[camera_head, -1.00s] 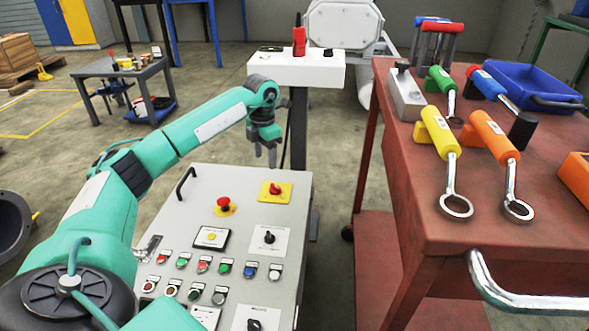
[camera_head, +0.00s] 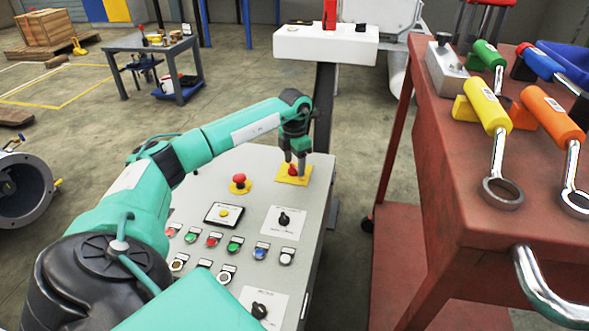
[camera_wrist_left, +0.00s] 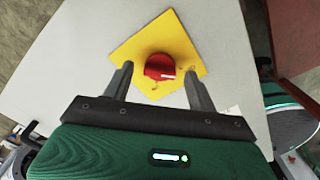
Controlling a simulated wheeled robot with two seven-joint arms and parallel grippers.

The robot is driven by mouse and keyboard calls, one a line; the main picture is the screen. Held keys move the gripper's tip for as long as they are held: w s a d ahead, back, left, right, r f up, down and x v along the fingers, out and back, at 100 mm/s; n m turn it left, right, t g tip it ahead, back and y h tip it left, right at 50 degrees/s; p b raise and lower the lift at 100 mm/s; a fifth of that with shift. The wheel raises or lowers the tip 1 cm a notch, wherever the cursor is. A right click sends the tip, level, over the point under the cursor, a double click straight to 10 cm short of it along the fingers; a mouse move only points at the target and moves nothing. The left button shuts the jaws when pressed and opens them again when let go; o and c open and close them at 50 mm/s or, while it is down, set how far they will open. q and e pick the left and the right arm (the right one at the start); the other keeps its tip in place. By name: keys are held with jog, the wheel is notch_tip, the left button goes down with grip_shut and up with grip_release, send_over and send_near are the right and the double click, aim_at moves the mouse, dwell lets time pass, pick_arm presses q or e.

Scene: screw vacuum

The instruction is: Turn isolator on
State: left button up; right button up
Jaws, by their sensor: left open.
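The isolator is a red rotary knob (camera_head: 293,170) on a yellow square plate (camera_head: 283,177) at the far right corner of the grey control panel (camera_head: 262,163). In the left wrist view the red knob (camera_wrist_left: 159,66) sits on the yellow plate (camera_wrist_left: 186,42), between and slightly beyond the fingertips. My left gripper (camera_head: 295,164) is open and points down over the knob, with a finger on either side of it. In the left wrist view the open fingers (camera_wrist_left: 158,76) show gaps to the knob. I cannot tell whether either finger touches it. My right gripper is not in view.
A red emergency button (camera_head: 239,180) is beside the isolator on the panel. Selector switches (camera_head: 284,219) and several coloured push buttons (camera_head: 235,245) are nearer. A red tool cart (camera_head: 440,190) with wrenches stands to the right. A white-topped stand (camera_head: 325,45) is behind the panel.

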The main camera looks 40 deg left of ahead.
pick_arm(q)
jog(key=shift+f, duration=0.5)
jog(key=c, duration=1)
jog(key=shift+r, duration=0.1)
